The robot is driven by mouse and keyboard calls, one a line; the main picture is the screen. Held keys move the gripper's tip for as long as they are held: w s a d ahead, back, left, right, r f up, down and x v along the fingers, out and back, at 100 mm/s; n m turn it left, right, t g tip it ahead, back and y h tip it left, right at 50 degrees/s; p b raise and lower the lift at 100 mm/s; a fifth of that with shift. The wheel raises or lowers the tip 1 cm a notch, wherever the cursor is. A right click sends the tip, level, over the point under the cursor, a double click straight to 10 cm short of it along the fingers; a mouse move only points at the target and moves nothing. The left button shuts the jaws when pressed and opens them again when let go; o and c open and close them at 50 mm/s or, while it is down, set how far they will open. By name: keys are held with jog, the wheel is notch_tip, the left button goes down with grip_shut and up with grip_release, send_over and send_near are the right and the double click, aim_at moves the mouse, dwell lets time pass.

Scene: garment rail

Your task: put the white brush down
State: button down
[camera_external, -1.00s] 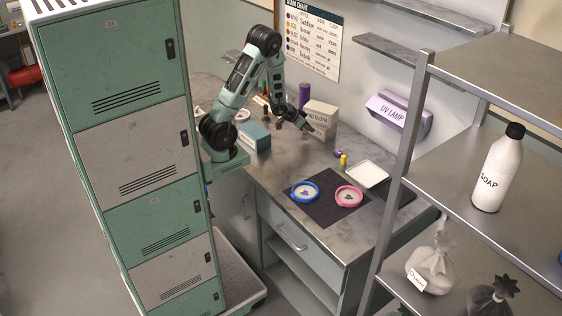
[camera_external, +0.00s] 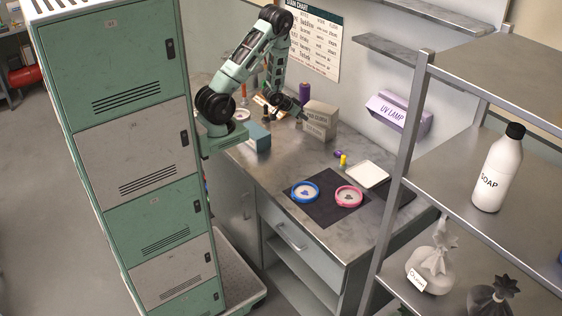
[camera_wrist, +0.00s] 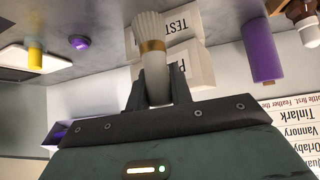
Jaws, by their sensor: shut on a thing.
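The white brush (camera_wrist: 152,78), with pale bristles and a gold band, stands out from between the jaws in the wrist view. My gripper (camera_wrist: 157,98) is shut on its handle. In the outside view my gripper (camera_external: 300,113) is over the back of the grey worktop (camera_external: 265,178), just left of the pale boxes. The brush is too small to make out clearly there. I cannot tell how high it is above the worktop.
Pale boxes (camera_external: 322,112) and a purple cylinder (camera_external: 304,94) stand close to my gripper. A blue box (camera_external: 257,137) is to its left. Blue (camera_external: 305,191) and pink (camera_external: 349,196) round dishes lie on a dark mat (camera_external: 324,214). A white tray (camera_external: 372,174) is at right.

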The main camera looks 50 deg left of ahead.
jog(key=r+p, duration=0.1)
jog(key=s+a+r+p, duration=0.1)
jog(key=p, duration=0.1)
jog(key=shift+a+r+n+y, duration=0.15)
jog(key=shift+a+n+y, duration=0.1)
jog(key=shift+n+y, duration=0.15)
notch_tip(320, 180, down, 9)
jog(key=p, duration=0.3)
jog(key=shift+a, duration=0.15)
jog(key=shift+f, duration=0.55)
jog(key=shift+f, duration=0.25)
jog(key=c, duration=1.3)
grip_release()
jog(key=shift+r, duration=0.1)
jog(key=shift+o, duration=0.2)
